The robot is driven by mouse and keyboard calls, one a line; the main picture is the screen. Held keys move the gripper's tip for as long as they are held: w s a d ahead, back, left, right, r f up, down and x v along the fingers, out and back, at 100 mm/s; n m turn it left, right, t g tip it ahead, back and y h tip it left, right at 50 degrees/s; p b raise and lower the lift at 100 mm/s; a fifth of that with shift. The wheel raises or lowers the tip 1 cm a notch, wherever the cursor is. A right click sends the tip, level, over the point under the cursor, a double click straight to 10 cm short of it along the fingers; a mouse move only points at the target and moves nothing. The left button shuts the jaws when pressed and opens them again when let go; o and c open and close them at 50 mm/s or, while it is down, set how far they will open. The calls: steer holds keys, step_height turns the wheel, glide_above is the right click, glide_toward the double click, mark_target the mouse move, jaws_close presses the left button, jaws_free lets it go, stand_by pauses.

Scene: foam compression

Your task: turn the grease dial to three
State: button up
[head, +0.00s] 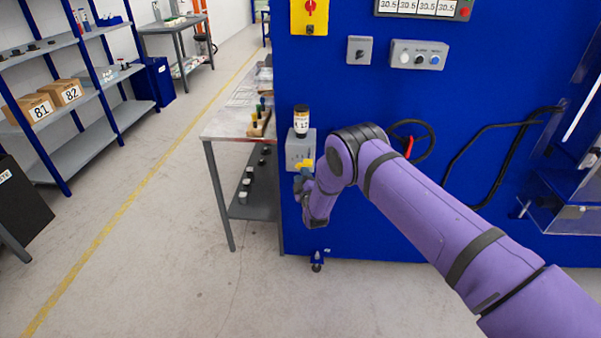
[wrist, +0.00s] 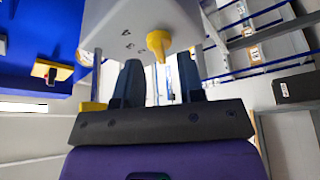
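The grease dial is a yellow knob (head: 306,163) on a grey box (head: 291,151) at the left edge of the blue machine. A jar with a dark cap (head: 301,121) stands on the box. In the wrist view the yellow knob (wrist: 157,43) sits on the grey box face (wrist: 110,20), its narrow end pointing down and slightly right. In the head view my gripper (head: 301,182) is partly hidden at the dial.
A grey bench (head: 222,125) with small coloured parts stands left of the machine. A black handwheel (head: 424,140), a black hose (head: 490,150) and a switch box (head: 418,55) are on the blue front. Shelves (head: 60,45) stand far left. The floor between is clear.

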steer(key=shift+x, duration=1.25)
steer(key=shift+c, duration=0.3)
steer(key=shift+r, duration=0.1)
jaws_close()
